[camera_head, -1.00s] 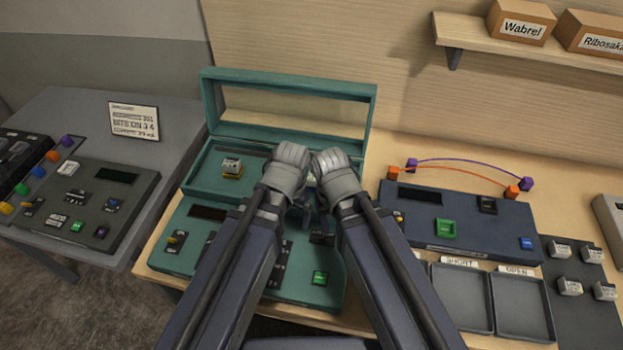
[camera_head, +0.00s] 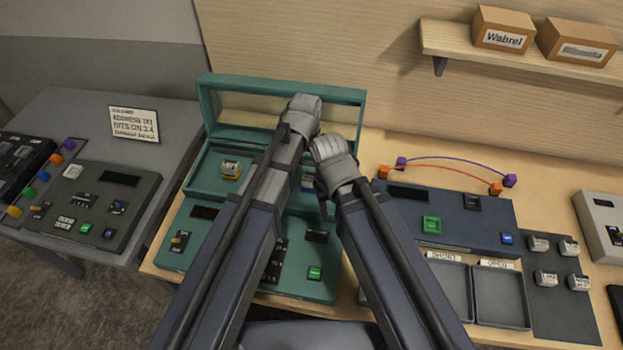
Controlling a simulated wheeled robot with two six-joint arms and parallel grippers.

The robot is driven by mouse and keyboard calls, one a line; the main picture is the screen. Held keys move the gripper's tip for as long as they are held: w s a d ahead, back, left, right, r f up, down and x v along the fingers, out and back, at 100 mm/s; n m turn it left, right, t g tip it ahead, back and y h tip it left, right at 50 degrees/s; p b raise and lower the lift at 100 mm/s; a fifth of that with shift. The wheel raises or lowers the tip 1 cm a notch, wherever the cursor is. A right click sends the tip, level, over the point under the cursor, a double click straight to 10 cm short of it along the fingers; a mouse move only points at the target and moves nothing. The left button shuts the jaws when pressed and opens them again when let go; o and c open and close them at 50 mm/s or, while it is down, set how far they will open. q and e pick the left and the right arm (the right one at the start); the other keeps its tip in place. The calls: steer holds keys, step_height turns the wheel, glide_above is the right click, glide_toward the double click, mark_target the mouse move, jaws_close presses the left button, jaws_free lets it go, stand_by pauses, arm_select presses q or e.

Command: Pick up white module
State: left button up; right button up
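Several small white-topped modules stand on a dark mat (camera_head: 560,300) at the right, one of them a white module (camera_head: 539,243) at the mat's back left. Another white-topped module (camera_head: 231,168) sits in a yellow-edged seat in the teal console (camera_head: 203,182). My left gripper (camera_head: 304,112) is over the back of the teal console, near its raised frame. My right gripper (camera_head: 328,170) is just right of it and lower, over the console's right edge. Fingertips of both are mostly hidden by my wrists, and I cannot see anything held. A small pale item (camera_head: 308,182) shows partly between the arms.
A dark blue console (camera_head: 460,222) with orange and purple cable plugs stands right of the teal one. Two grey trays (camera_head: 503,300) lie before it. A grey side table (camera_head: 175,125) holds another console (camera_head: 88,200). A shelf (camera_head: 450,42) with boxes hangs at the upper right.

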mark_target(310, 177)
arm_select(q)
steer(key=shift+w+d+f+b, duration=0.1)
steer(key=shift+f+b, duration=1.85)
steer(key=shift+f, duration=0.05)
steer(key=shift+w+d+f+b, duration=0.1)
steer(key=shift+f+b, duration=1.85)
steer(key=shift+f, duration=0.05)
arm_select(e)
steer(key=shift+f, duration=4)
arm_select(q)
steer(key=shift+r, duration=0.1)
arm_select(e)
steer(key=shift+r, duration=0.1)
arm_select(q)
steer(key=c, duration=1.5)
